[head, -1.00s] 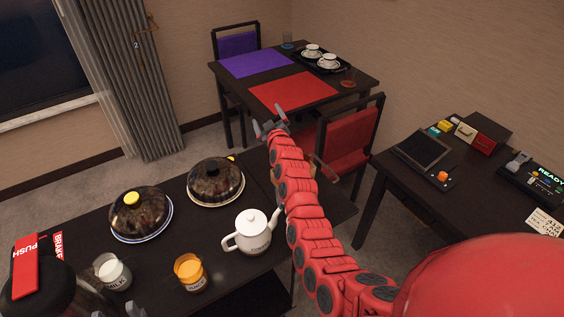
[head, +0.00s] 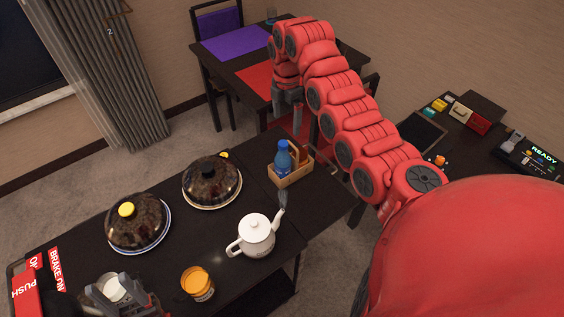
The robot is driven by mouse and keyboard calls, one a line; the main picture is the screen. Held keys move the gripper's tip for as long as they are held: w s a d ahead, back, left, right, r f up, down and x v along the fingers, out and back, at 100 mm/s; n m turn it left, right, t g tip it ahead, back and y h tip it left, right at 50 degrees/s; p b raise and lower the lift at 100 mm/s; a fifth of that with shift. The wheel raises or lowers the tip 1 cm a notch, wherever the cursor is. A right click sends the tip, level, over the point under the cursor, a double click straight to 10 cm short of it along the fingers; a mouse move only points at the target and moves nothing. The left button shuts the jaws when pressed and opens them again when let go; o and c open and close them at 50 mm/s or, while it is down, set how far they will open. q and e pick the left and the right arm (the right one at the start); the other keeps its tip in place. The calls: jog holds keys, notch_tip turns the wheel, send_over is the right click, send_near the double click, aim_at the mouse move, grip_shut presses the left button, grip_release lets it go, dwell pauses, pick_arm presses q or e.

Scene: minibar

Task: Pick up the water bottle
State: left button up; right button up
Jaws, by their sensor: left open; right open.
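The blue water bottle (head: 283,160) stands upright in a small wooden caddy (head: 290,178) on the dark near table, beside a brown item. My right gripper (head: 287,108) is open and empty, pointing down above and behind the bottle in the picture, apart from it. Its arm arches in from the right over the far table. My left gripper (head: 122,290) is open at the lower left, close to a white cup or jar (head: 112,286) and partly covering it. I cannot tell whether it touches the cup.
A white teapot (head: 257,236) stands in front of the caddy, its spout pointing towards it. Two domed dishes (head: 138,222) (head: 212,180) and an orange jar (head: 197,284) share the table. Red signs (head: 57,270) lie at the left. A far table (head: 228,43) stands behind.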

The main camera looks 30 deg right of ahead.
send_over(284, 143)
notch_tip(284, 143, down, 4)
jog(key=shift+f+p, duration=0.2)
jog(key=shift+p, duration=0.1)
notch_tip(284, 143, down, 4)
jog(key=shift+d+r+p, duration=0.1)
jog(key=shift+d+p, duration=0.05)
jog(key=shift+p, duration=0.85)
jog(key=shift+f, duration=0.65)
jog(key=shift+f+p, duration=0.25)
jog(key=shift+p, duration=0.2)
jog(key=f+p, duration=0.1)
jog(key=f, duration=0.1)
jog(key=f+p, duration=0.1)
jog(key=shift+a+f, duration=0.35)
jog(key=shift+a, duration=0.05)
jog(key=shift+f, duration=0.5)
jog(key=shift+d, duration=0.1)
grip_shut()
